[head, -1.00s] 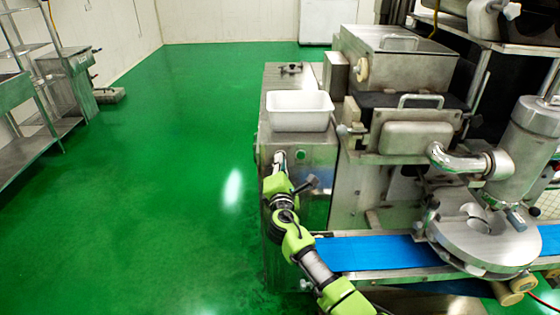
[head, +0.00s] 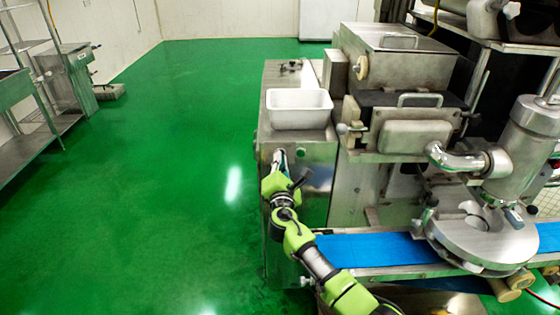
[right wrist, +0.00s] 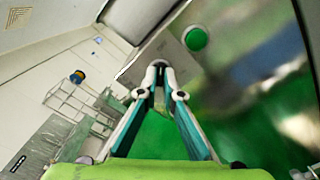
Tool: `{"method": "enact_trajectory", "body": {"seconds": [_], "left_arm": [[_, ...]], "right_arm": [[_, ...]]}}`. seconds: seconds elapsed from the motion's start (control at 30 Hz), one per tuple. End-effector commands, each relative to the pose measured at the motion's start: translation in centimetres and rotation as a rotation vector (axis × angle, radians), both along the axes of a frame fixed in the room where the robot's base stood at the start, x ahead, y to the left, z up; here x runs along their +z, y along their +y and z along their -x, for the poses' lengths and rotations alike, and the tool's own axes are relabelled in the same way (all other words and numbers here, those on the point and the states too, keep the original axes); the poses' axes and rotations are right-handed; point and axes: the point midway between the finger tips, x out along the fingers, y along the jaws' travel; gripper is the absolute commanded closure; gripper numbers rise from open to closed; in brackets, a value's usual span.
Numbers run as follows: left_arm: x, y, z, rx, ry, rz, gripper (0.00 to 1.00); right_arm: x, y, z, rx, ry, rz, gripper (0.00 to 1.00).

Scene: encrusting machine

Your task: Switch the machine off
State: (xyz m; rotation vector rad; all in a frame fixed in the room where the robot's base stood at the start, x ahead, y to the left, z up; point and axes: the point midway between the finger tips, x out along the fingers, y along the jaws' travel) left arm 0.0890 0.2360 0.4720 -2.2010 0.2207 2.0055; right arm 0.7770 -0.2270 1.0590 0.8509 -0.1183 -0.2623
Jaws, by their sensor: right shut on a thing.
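The encrusting machine (head: 398,135) stands at the right, with a steel control box (head: 318,190) at its left end. My right gripper (head: 279,158) is at the front of this box, below the white tub. In the right wrist view my right gripper (right wrist: 160,68) has its fingertips brought together against the steel panel. They are shut on a small dark knob, mostly hidden between the tips. A round green button (right wrist: 196,38) sits on the panel beside the fingertips, apart from them. My left gripper is not in view.
A white tub (head: 298,108) stands on top of the control box. A blue conveyor belt (head: 375,250) runs close to my right arm. Steel shelving (head: 30,110) stands at the far left. The green floor (head: 170,170) between is clear.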

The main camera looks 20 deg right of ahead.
Motion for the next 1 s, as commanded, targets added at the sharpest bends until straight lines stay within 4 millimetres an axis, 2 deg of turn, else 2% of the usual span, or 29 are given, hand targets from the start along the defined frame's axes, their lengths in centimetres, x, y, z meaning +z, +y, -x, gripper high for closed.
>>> {"method": "enact_trajectory", "body": {"seconds": [0.03,0.07,0.1,0.53,0.67,1.0], "left_arm": [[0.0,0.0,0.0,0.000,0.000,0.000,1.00],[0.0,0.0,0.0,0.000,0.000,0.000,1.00],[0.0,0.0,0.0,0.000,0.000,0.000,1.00],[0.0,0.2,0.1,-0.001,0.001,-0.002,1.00],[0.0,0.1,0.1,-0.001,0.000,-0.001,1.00],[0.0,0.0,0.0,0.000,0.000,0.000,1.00]], "right_arm": [[0.9,-0.4,-0.2,-0.006,-0.012,0.006,0.85],[0.8,-0.4,-0.2,-0.006,-0.012,0.006,0.78],[0.8,-0.3,-0.2,-0.005,-0.012,0.004,0.76],[0.2,0.1,0.5,-0.001,-0.005,0.001,0.76],[0.1,0.5,2.0,-0.001,-0.004,-0.001,0.76],[0.2,2.2,8.1,-0.001,-0.005,-0.001,0.76]]}}
